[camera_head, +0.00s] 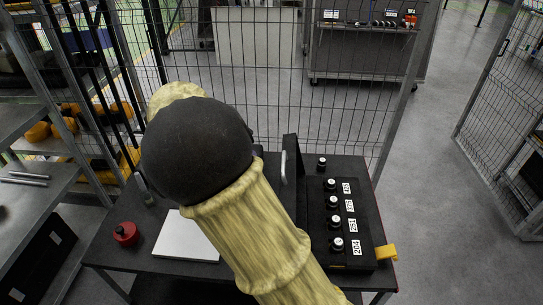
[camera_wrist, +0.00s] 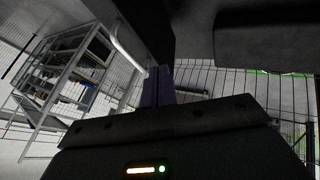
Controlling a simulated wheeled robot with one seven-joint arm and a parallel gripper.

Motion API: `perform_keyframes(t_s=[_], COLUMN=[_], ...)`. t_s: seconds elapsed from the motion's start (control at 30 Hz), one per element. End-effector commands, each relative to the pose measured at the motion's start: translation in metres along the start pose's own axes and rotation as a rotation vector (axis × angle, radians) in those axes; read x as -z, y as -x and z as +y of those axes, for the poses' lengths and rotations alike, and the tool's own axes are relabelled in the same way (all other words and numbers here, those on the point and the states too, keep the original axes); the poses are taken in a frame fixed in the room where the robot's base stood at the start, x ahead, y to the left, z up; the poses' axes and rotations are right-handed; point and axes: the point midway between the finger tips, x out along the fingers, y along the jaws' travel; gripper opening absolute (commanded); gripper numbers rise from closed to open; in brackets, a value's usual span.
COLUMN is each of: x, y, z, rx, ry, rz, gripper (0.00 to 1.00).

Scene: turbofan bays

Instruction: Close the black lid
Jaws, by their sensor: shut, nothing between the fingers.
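A black case (camera_head: 360,228) sits at the right of the dark table. Its black lid (camera_head: 292,150) stands upright and open along the case's left side, with a pale curved handle (camera_head: 284,168) on its left face. The handle also shows in the wrist view (camera_wrist: 125,50), beside a dark panel (camera_wrist: 150,22) that looks like the lid. My gripper (camera_wrist: 160,82) is shut and empty, close below that panel and handle; contact cannot be told. In the head view my arm hides the gripper.
Several knobs with white number labels line the case, and a yellow latch (camera_head: 386,252) sticks out right. A white plate (camera_head: 186,238) and a red round object (camera_head: 125,234) lie at the table's left. Wire fencing (camera_head: 300,90) stands behind.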

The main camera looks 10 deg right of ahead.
Motion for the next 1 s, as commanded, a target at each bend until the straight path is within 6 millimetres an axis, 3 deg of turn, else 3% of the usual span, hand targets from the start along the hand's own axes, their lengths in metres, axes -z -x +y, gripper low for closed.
perform_keyframes(t_s=[0.27,0.5,1.0], x=[0.001,0.002,0.001], y=[-0.049,-0.061,-0.065], z=[0.002,0.032,0.035], rx=[-0.005,0.000,0.003], ry=[-0.001,-0.001,-0.001], rz=[-0.003,-0.001,0.000], gripper=[0.00,0.00,0.00])
